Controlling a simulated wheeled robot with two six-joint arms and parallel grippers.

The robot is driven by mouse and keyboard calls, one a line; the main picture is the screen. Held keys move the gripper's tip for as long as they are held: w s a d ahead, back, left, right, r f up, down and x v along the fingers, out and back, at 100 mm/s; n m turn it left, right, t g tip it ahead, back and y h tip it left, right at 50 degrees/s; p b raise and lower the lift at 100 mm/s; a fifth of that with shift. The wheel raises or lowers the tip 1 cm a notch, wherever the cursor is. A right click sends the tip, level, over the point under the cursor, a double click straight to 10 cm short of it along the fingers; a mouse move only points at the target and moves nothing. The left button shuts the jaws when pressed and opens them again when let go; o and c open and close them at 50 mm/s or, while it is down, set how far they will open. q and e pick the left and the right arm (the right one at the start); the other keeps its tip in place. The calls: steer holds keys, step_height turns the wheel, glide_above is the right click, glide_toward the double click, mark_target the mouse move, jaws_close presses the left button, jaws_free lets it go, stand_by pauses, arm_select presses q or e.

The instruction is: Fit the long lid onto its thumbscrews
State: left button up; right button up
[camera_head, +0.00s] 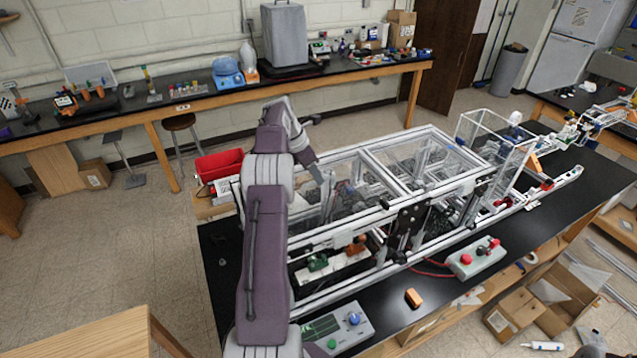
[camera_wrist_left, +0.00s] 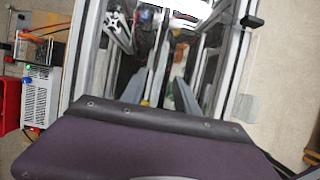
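The aluminium extrusion frame (camera_head: 445,133) stands on the black table, with clear panels in its top bays. I cannot tell which of these panels, if any, is the long lid, and the thumbscrews are too small to make out. My left arm reaches over the frame's left end. Its gripper (camera_head: 328,196) is at the left bay, partly lost among the rails. In the left wrist view, the two grey fingers of my left gripper (camera_wrist_left: 162,92) point down between two rails, with a gap between them and nothing clearly held. My right gripper is not in view.
A grey box with buttons (camera_head: 340,328), an orange block (camera_head: 413,298) and a control box with red buttons (camera_head: 476,259) lie along the near table edge. A red bin (camera_head: 219,165) stands left of the frame. A clear upright enclosure (camera_head: 497,140) is at its right.

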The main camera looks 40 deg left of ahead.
arm_select(q)
steer(key=v, duration=0.5)
steer(key=shift+s+r, duration=0.2)
steer(key=shift+r, duration=0.05)
steer(key=shift+w, duration=0.1)
steer(key=shift+d+f, duration=0.1)
